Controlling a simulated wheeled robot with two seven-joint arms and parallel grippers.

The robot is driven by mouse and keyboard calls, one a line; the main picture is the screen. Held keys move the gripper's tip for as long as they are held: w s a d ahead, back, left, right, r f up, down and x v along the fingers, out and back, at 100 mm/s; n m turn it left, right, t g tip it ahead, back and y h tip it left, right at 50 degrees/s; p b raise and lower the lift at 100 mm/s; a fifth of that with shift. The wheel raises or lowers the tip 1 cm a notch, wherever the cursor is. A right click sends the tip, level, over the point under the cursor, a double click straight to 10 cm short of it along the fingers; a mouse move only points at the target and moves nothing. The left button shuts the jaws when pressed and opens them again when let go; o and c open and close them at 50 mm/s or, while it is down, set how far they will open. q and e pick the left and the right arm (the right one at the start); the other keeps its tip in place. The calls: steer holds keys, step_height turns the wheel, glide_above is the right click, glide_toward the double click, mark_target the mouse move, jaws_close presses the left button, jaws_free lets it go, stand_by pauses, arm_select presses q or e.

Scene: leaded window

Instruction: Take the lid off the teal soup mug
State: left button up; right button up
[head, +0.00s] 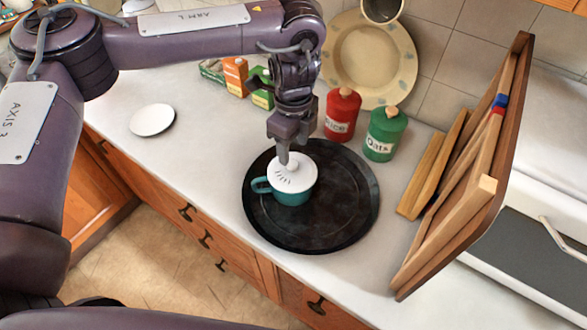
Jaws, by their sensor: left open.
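The teal soup mug (293,197) stands upright on a round black tray (345,215), its handle pointing left. A white lid (300,179) with a round knob sits on top of the mug. My left gripper (287,156) points down right over the lid, its fingertips at the knob. It is open, and part of the knob is hidden by the fingers. I cannot tell whether the fingers touch the knob. My right gripper is not in view.
A white disc (152,120) lies on the counter at the left. Red (342,115) and green (384,134) canisters, small boxes (235,76) and a leaning plate (372,62) stand behind. A wooden rack (465,175) stands at the right. The counter left of the tray is clear.

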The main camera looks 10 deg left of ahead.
mark_target(292, 164)
arm_select(q)
steer(key=f, duration=0.2)
steer(key=f+p, duration=0.1)
steer(key=f, duration=0.1)
steer(key=shift+s+a+f, duration=0.1)
steer(key=shift+s, duration=0.2)
steer(key=shift+f, duration=0.45)
steer(key=c, duration=1.1)
steer(key=shift+o, duration=0.2)
steer(key=shift+r, duration=0.1)
